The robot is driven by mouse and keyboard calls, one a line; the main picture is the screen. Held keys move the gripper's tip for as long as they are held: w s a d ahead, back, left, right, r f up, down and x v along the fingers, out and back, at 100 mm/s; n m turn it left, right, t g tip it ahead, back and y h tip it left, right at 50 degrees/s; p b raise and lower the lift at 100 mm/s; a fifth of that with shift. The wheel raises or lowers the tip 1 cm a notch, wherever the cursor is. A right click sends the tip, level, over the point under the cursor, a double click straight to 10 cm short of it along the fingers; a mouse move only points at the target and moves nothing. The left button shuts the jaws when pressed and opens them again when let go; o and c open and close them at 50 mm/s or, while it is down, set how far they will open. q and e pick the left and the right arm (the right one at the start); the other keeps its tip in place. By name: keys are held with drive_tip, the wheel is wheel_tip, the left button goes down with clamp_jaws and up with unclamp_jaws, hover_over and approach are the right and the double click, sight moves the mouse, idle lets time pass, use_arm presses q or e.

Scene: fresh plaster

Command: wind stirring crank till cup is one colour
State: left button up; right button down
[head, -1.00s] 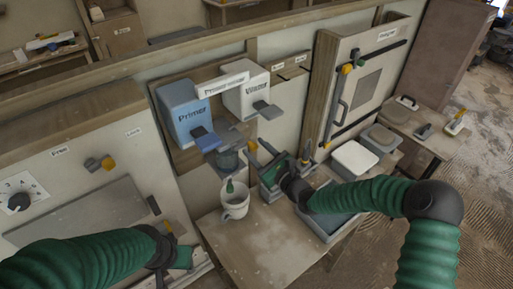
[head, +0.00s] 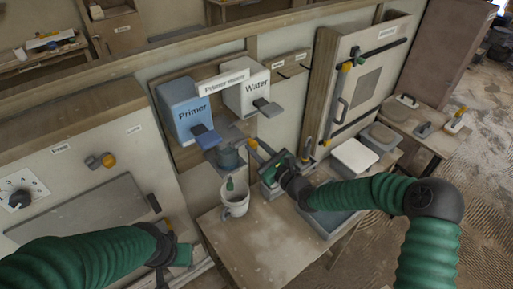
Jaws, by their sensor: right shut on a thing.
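The cup (head: 229,158) stands below the blue Primer dispenser (head: 185,112) and the white Water dispenser (head: 246,90). It looks dull blue-grey; its contents are too small to tell whether they are one colour. My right gripper (head: 259,153) is just to the right of the cup, shut on a small yellow-ended part that seems to be the stirring crank (head: 252,143). The gripper hides most of the crank. My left gripper (head: 181,256) is low at the left, away from the cup; its fingers do not show clearly.
A white mug (head: 237,201) with a green-handled tool stands on the bench in front of the cup. A grey tray (head: 328,222) lies under my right arm. A white-lidded box (head: 354,156) is further right. The front bench top (head: 250,242) is clear.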

sight(251, 141)
drive_tip(key=r+n, duration=0.1)
drive_tip(key=n, duration=0.2)
drive_tip(key=shift+r, duration=0.15)
drive_tip(key=n, duration=0.1)
drive_tip(key=r+n, duration=0.1)
drive_tip(key=n+b, duration=0.1)
drive_tip(key=n, duration=0.1)
drive_tip(key=shift+s+a+r, duration=0.2)
drive_tip(key=shift+a, duration=0.1)
drive_tip(key=n, duration=0.1)
drive_tip(key=n+b, duration=0.1)
drive_tip(key=n, duration=0.1)
drive_tip(key=s+a+r+n, duration=0.1)
drive_tip(key=shift+a+r, duration=0.1)
drive_tip(key=s+a+f+n+b, duration=0.2)
drive_tip(key=a+n+b, duration=0.1)
drive_tip(key=n+b, duration=0.75)
drive_tip(key=s+a+f+n+b, duration=0.1)
drive_tip(key=s+a+n+b, duration=0.15)
drive_tip(key=n+b, duration=0.75)
wheel_tip(251, 141, down, 6)
drive_tip(key=w+d+n+b, duration=0.1)
drive_tip(key=w+n+b, duration=0.1)
drive_tip(key=n+b, duration=1.2)
drive_tip(key=shift+d+r+n, duration=0.25)
drive_tip(key=shift+d+n, duration=0.1)
drive_tip(key=shift+n, duration=1.6)
